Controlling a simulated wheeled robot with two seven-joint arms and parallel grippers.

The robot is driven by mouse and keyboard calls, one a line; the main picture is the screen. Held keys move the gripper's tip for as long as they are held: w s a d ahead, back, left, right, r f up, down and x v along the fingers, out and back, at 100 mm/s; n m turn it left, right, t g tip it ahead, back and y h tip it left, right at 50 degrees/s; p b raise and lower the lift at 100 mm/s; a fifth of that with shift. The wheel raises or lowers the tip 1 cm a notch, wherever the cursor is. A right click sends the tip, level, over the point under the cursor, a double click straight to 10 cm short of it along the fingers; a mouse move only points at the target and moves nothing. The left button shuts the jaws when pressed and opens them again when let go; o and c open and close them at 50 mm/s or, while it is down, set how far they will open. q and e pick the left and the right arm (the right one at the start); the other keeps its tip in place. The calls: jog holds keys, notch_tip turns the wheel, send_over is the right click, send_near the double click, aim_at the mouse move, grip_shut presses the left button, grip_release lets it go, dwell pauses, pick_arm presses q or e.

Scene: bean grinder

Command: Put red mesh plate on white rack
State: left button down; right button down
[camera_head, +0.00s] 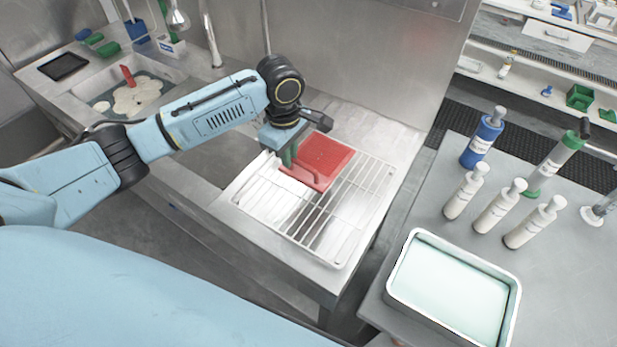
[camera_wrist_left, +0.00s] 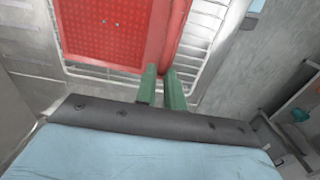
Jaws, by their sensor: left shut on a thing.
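The red mesh plate (camera_head: 320,160) is at the upper part of the white rack (camera_head: 350,228) in the head view, over its wires. I cannot tell whether it rests fully on them. In the left wrist view the red mesh plate (camera_wrist_left: 105,42) lies ahead of my fingers, with the white rack (camera_wrist_left: 196,45) behind it. My left gripper (camera_head: 289,155) has green fingers at the plate's left edge. In the wrist view my left gripper (camera_wrist_left: 163,85) is shut on the plate's near rim. My right gripper is not in view.
The rack stands on a steel counter (camera_head: 385,135) beside a sink (camera_head: 120,95) at the left. To the right, a grey table (camera_head: 430,205) holds a tray of pale liquid (camera_head: 455,285), white bottles (camera_head: 500,205) and a blue bottle (camera_head: 482,140). A gap separates counter and table.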

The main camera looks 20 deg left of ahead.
pick_arm(q)
notch_tip(320, 180, down, 9)
jog(key=shift+b, duration=0.4)
jog(key=c, duration=1.5)
grip_release()
notch_tip(320, 180, up, 12)
jog(key=shift+s+a+r+p, duration=0.1)
jog(key=shift+p, duration=0.5)
